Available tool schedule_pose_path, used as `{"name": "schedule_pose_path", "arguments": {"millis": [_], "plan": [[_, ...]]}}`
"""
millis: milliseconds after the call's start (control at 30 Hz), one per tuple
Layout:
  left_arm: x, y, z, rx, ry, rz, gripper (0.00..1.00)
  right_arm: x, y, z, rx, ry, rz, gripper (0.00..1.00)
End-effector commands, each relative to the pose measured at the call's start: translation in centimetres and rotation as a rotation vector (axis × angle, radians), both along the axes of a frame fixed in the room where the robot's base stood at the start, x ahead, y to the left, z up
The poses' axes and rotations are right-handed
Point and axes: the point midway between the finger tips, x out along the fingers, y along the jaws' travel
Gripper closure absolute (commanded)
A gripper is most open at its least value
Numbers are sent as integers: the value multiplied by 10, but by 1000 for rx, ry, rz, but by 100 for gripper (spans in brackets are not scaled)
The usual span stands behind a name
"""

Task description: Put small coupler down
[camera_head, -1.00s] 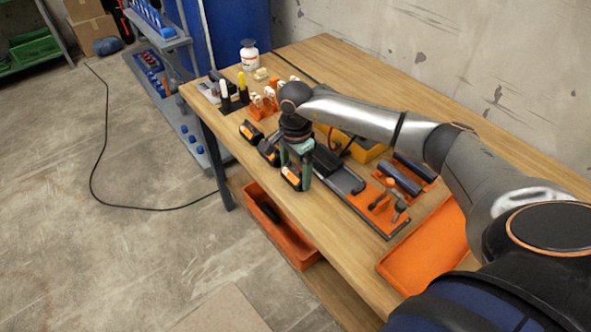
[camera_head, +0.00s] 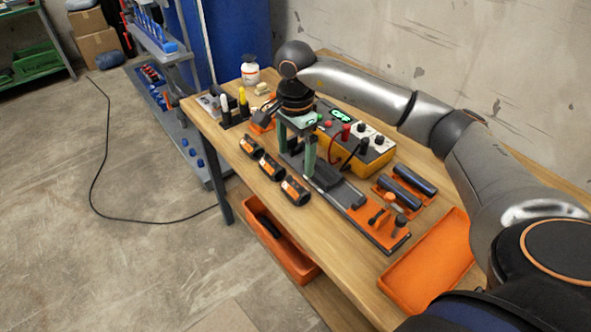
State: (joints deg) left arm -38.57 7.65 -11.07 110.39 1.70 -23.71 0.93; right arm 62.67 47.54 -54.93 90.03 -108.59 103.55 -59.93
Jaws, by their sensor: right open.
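Three black couplers with orange labels lie in a row on the wooden table: a far one (camera_head: 250,146), a middle one (camera_head: 271,167) and a near one (camera_head: 295,191). The near one is where my gripper was a second ago, so I take it as the small coupler; sizes are hard to compare. My right gripper (camera_head: 297,161) points down with green fingers apart and nothing between them. My left gripper is out of view.
A yellow device (camera_head: 372,160) with a lit display and cables stands behind the fixture. Dark cylinders (camera_head: 413,180) lie in an orange holder. An empty orange tray (camera_head: 425,265) is at the near right. A white bottle (camera_head: 250,72) stands at the far end. The table's front strip is clear.

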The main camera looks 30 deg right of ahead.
Motion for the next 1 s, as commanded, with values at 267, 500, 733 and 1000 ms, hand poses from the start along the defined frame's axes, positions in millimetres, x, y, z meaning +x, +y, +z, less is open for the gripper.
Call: {"name": "schedule_pose_path", "arguments": {"millis": [267, 500, 733, 1000], "plan": [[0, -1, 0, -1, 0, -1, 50, -5, 28, 2, 96, 17, 5, 0], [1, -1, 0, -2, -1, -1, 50, -55, 195, -36, 756, 204, -155, 0], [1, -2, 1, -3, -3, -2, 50, -77, 291, 12, 1441, 607, -703, 0], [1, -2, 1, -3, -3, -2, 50, -37, 244, -12, 1904, 1224, -1757, 0]]}}
